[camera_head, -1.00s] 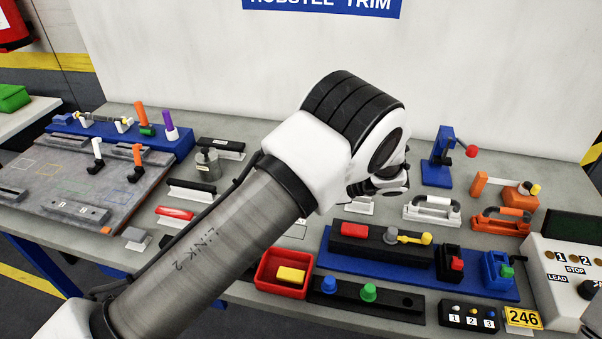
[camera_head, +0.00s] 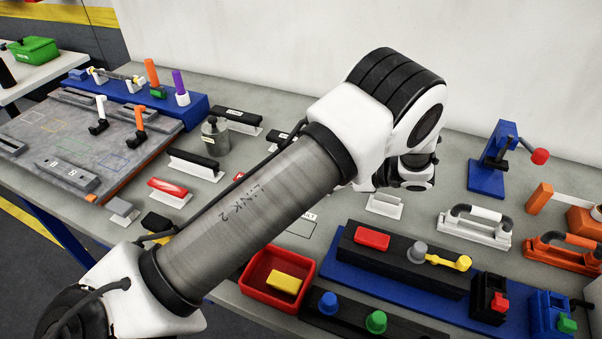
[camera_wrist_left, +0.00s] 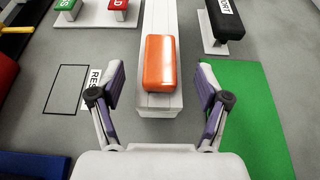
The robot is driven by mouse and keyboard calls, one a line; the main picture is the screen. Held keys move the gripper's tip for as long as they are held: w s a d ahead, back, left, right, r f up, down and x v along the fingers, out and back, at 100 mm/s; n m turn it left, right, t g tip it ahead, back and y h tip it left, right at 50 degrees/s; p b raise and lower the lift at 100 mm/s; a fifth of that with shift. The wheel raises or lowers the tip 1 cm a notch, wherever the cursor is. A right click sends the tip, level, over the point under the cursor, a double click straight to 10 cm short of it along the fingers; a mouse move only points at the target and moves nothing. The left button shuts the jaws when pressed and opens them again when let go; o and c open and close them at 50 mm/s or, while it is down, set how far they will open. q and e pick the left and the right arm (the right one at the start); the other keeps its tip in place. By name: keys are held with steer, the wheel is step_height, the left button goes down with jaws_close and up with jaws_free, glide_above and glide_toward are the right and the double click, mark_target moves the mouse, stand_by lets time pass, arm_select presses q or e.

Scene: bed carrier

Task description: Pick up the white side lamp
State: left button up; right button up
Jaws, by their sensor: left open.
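My left gripper (camera_wrist_left: 160,76) is open in the left wrist view, its two fingers spread and apart from anything. Between and just ahead of them is an orange block (camera_wrist_left: 160,63) on a long white base (camera_wrist_left: 161,104). No label on it can be read, so I cannot tell for sure that this is the white side lamp. My right gripper is in neither view.
In the wrist view a black-topped part (camera_wrist_left: 228,20) stands at the upper right and a green mat (camera_wrist_left: 245,115) lies at the right. In the head view a red tray (camera_head: 248,292) with a yellow block and a blue fixture board (camera_head: 340,270) stand in front of the arm.

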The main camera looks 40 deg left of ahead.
arm_select(q)
steer(key=x, duration=0.3)
steer(key=shift+s+a+p, duration=0.1)
steer(key=shift+p, duration=0.2)
steer(key=shift+a+f, duration=0.25)
steer(key=shift+a, duration=0.05)
steer(key=shift+d, duration=0.1)
steer(key=c, duration=1.4)
steer(key=shift+o, duration=0.2)
steer(key=shift+r, duration=0.1)
